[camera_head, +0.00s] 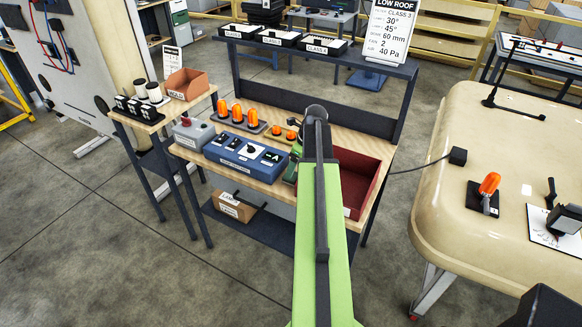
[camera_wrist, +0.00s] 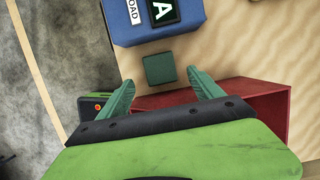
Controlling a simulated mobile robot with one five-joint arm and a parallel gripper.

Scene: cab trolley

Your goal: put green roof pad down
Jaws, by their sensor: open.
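The green roof pad (camera_wrist: 159,69) is a small dark green square on the wooden bench top in the wrist view, close to the blue box (camera_wrist: 160,30). My gripper (camera_wrist: 160,80) is open, its two green fingers spread to either side. The pad shows in the gap just beyond the fingertips, and neither finger appears to touch it. I cannot tell the height of the fingers above the bench. In the head view my own arm hides the pad and most of the gripper.
The red tray (camera_head: 361,165) is right of my arm and shows below my right finger in the wrist view. Orange lamps (camera_head: 237,112) stand behind the blue box. A green device with an orange button (camera_wrist: 97,107) is by my left finger. A cream roof panel (camera_head: 440,190) is at right.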

